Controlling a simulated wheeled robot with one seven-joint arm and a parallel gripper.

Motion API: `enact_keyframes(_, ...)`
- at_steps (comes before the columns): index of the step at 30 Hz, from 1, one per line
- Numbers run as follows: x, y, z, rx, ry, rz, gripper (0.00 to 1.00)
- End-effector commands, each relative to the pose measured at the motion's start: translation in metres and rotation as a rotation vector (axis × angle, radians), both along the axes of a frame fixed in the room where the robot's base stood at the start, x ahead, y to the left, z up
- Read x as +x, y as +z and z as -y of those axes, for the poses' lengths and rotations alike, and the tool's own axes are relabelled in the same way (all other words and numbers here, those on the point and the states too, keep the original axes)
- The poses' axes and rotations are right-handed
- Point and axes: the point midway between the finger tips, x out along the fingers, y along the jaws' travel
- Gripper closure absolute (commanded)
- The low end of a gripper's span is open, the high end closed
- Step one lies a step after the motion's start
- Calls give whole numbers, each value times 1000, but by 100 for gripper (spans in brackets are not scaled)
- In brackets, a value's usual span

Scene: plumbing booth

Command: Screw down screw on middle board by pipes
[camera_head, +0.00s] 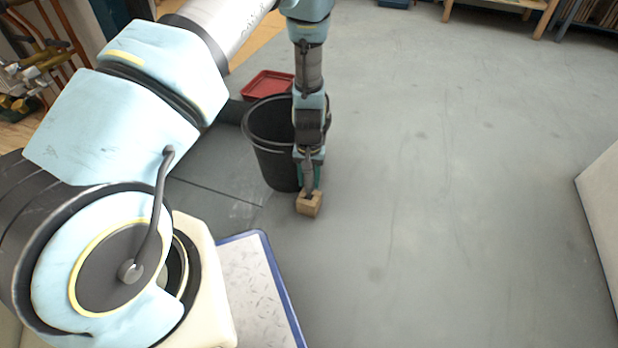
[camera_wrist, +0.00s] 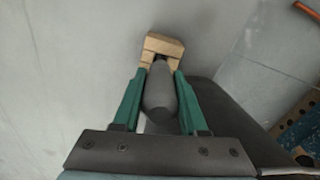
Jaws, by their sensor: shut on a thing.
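My gripper (camera_head: 310,185) points down at the end of my arm in the head view. In the wrist view its green fingers (camera_wrist: 160,85) are shut around a grey, rounded, elongated tool (camera_wrist: 160,100). A light wooden block (camera_head: 309,204) shows at the fingertips in the head view. In the wrist view the block (camera_wrist: 163,46) sits at the far end of the grey tool, close to the fingertips. I cannot tell whether the block is joined to the tool. I cannot make out a screw, a middle board or pipes.
A black bin (camera_head: 268,150) stands right behind my gripper, with a red tray (camera_head: 268,84) beyond it. A blue-edged pale panel (camera_head: 255,285) lies at the lower middle. A pale box-like edge (camera_head: 603,215) is at the far right. The grey floor (camera_head: 440,180) between is open.

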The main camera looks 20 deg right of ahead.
Motion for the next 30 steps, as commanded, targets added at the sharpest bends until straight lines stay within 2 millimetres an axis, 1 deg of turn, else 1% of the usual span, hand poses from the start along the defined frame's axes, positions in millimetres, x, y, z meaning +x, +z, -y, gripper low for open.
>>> enact_keyframes(5,0,0,0,0,0,0,100)
enact_keyframes(6,0,0,0,0,0,0,56)
enact_keyframes(15,0,0,0,0,0,0,23)
enact_keyframes(23,0,2,0,0,0,0,23)
enact_keyframes(26,0,10,0,-1,0,1,23)
enact_keyframes(29,0,27,0,-1,0,1,23)
enact_keyframes(30,0,35,0,-1,0,1,23)
